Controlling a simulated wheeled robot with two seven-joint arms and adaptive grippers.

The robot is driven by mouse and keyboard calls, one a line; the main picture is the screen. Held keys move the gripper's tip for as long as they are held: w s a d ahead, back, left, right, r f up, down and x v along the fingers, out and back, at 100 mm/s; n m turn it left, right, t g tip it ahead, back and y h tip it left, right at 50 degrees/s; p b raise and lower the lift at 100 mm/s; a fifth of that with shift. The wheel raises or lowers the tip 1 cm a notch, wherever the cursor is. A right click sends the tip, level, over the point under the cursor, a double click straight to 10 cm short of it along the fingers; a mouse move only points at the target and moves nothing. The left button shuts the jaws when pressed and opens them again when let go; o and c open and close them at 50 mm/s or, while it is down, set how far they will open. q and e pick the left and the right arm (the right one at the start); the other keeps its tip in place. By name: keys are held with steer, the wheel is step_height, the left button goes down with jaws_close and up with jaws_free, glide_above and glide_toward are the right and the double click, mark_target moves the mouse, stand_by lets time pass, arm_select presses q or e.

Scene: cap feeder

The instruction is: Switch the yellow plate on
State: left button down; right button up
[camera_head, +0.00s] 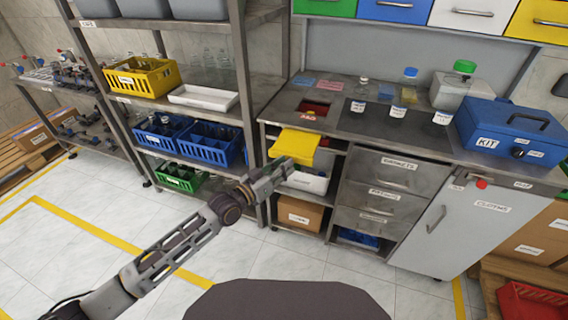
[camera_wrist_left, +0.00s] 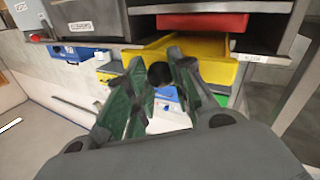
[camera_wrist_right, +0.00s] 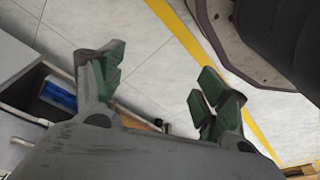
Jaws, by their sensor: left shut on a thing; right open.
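The yellow plate (camera_head: 295,145) juts out from the front of the workbench at its left end, below the bench top. In the left wrist view the yellow plate (camera_wrist_left: 208,62) lies beneath a red part and just beyond my fingers. My left gripper (camera_head: 282,168) is at the plate's front edge. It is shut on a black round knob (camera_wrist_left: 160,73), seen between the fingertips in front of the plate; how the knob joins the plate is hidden. My right gripper (camera_wrist_right: 155,85) is open and empty, over the floor in its wrist view.
A white bin (camera_head: 306,181) and a cardboard box (camera_head: 300,214) sit below the plate. A shelf rack with a yellow crate (camera_head: 142,76) stands left. The floor in front is clear.

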arm_select(q)
steer(key=shift+s+f, duration=0.15)
steer(key=shift+s, duration=0.05)
arm_select(e)
steer(key=shift+s+d+f, duration=0.15)
steer(key=shift+f, duration=0.25)
arm_select(q)
steer(key=c, duration=1.6)
jaws_free()
steer(key=shift+c, duration=0.2)
steer(key=o, duration=0.4)
steer(key=shift+s+a, duration=0.2)
steer(key=shift+o, duration=0.2)
steer(key=shift+w, duration=0.1)
arm_select(e)
steer(key=shift+s, duration=0.1)
arm_select(q)
steer(key=v, duration=1.2)
